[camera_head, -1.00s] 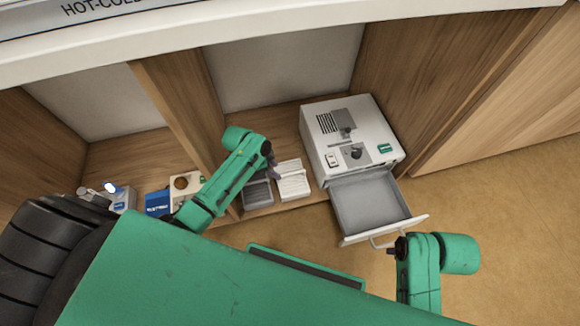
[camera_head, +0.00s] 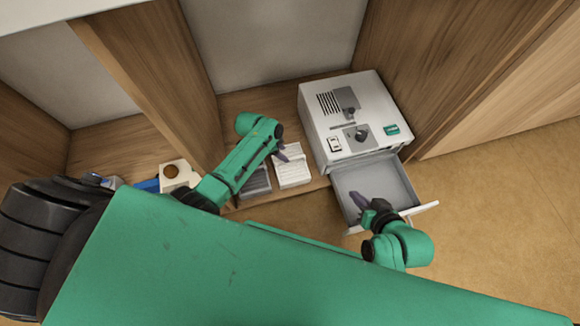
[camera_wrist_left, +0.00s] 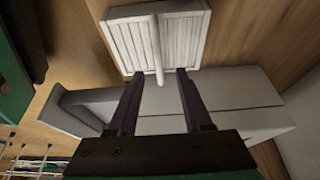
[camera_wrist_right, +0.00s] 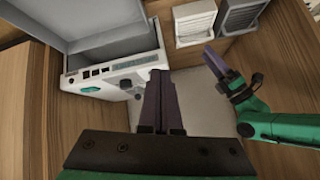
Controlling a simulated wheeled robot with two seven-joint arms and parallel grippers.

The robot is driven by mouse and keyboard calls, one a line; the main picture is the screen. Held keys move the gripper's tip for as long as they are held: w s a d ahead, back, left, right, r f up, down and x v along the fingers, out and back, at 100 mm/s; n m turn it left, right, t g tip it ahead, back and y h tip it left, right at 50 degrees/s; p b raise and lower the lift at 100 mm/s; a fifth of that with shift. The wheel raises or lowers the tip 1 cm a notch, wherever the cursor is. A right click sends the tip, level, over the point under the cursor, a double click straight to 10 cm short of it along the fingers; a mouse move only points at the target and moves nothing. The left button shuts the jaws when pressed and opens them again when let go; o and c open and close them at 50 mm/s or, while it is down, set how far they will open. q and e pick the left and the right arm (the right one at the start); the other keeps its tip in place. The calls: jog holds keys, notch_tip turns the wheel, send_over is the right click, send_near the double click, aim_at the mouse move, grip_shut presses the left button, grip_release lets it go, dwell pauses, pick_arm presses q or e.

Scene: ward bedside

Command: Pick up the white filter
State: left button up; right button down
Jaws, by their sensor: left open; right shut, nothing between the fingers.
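The white filter (camera_head: 292,170), a ribbed block with a raised centre bar, stands on the cabinet shelf left of the white machine. It shows large in the left wrist view (camera_wrist_left: 119,42) and at the top of the right wrist view (camera_wrist_right: 195,24). My left gripper (camera_head: 284,153) is open at the filter. In the left wrist view its fingertips (camera_wrist_left: 157,74) lie either side of the centre bar's end, with nothing visibly gripped; contact is unclear. My right gripper (camera_head: 361,204) is shut and empty over the open drawer (camera_head: 352,183).
A dark grey filter (camera_head: 256,184) stands directly left of the white one. The white machine (camera_head: 350,110) is on the right, its drawer pulled out. A wooden divider (camera_head: 160,75) and a beige item with a round opening (camera_head: 176,178) are further left.

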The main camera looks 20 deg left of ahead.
pick_arm(q)
jog(key=shift+d+f, duration=0.15)
jog(key=shift+f, duration=0.15)
jog(key=b, duration=0.4)
send_over(290, 163)
jog(key=f, duration=0.4)
jog(key=shift+s+a, duration=0.3)
jog(key=shift+a, duration=0.1)
jog(key=shift+w+d+f, duration=0.1)
jog(key=shift+f, duration=0.15)
jog(key=shift+r, duration=0.15)
pick_arm(e)
jog(key=a+f+t+y, duration=0.1)
jog(key=a, duration=0.1)
jog(key=a+f+t, duration=0.2)
jog(key=shift+m+t+y, duration=0.3)
jog(key=shift+m+y, duration=0.1)
pick_arm(q)
jog(key=shift+f, duration=0.25)
grip_shut()
